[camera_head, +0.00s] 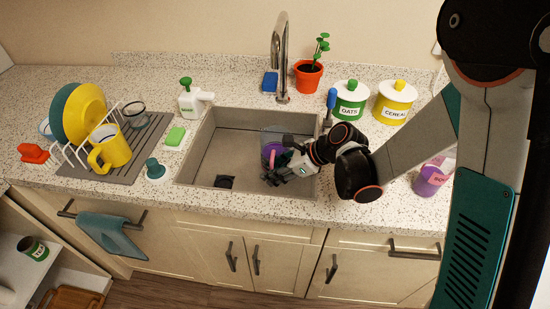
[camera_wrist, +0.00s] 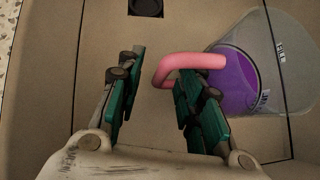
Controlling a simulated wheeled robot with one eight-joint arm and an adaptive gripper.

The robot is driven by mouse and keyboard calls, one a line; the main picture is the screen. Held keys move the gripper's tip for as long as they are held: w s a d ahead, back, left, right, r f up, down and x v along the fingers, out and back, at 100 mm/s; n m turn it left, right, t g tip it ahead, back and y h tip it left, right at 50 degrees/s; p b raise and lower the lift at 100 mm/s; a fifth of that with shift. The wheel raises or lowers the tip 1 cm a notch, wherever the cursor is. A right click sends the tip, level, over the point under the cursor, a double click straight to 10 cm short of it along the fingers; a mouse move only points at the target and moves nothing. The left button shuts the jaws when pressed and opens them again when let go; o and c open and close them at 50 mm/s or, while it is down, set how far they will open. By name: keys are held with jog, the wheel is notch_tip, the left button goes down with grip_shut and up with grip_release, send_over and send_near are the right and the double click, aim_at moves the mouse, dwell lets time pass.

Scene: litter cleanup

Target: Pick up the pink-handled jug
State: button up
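The pink-handled jug (camera_wrist: 235,80) is in the sink, with clear grey walls and purple inside. In the head view the jug (camera_head: 268,137) is near the sink's right side, partly hidden by my gripper. Its pink handle (camera_wrist: 190,63) points left in the wrist view, and its bent end lies across the gap between my fingers, close to the right finger. My gripper (camera_head: 276,176) is over the right part of the sink. In the wrist view my gripper (camera_wrist: 160,78) has its fingers apart. I cannot tell whether the right finger touches the handle.
The grey sink (camera_head: 213,150) has a drain (camera_head: 224,182) and a tall faucet (camera_head: 281,60) behind. A blue-topped brush (camera_head: 331,101) and the oats canister (camera_head: 350,103) stand near my arm. A purple container (camera_head: 428,183) is at right. The dish rack (camera_head: 75,150) is at left.

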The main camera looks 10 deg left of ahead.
jog(key=shift+r, duration=0.1)
jog(key=shift+c, duration=0.6)
grip_shut()
jog(key=shift+r, duration=0.1)
notch_tip(320, 180, up, 20)
jog(key=p, duration=0.7)
